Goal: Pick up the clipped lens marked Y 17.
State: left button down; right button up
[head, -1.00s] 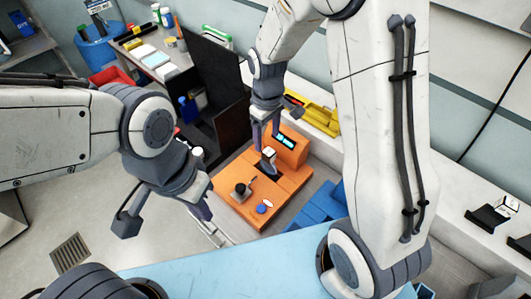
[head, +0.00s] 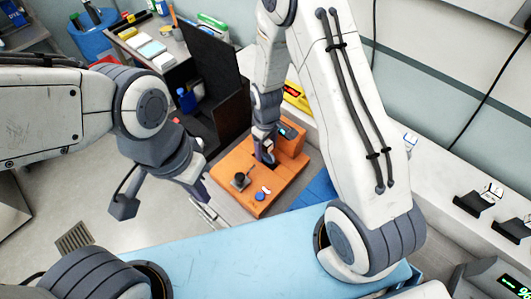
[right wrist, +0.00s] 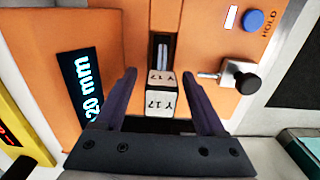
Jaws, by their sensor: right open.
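The clipped lens (right wrist: 160,103) shows in the right wrist view as a small pale block marked Y 17 on two faces. It sits at the near end of a dark slot in the orange machine (right wrist: 110,25). My right gripper (right wrist: 160,74) is open, with one dark finger on each side of the block and gaps between. In the head view the right gripper (head: 266,158) is down at the orange machine (head: 262,205) and hides the lens. My left gripper (head: 204,212) hangs left of the machine, away from the lens; its jaw gap is unclear.
The machine has a display reading 20 mm (right wrist: 88,85), a black knob (right wrist: 246,83) and a blue button (right wrist: 253,20) beside the word HOLD. A dark panel (head: 208,60) stands behind left. A blue surface (head: 220,262) lies in front.

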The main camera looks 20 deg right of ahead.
jog(key=shift+c, duration=0.3)
grip_shut()
jog(key=shift+r, duration=0.15)
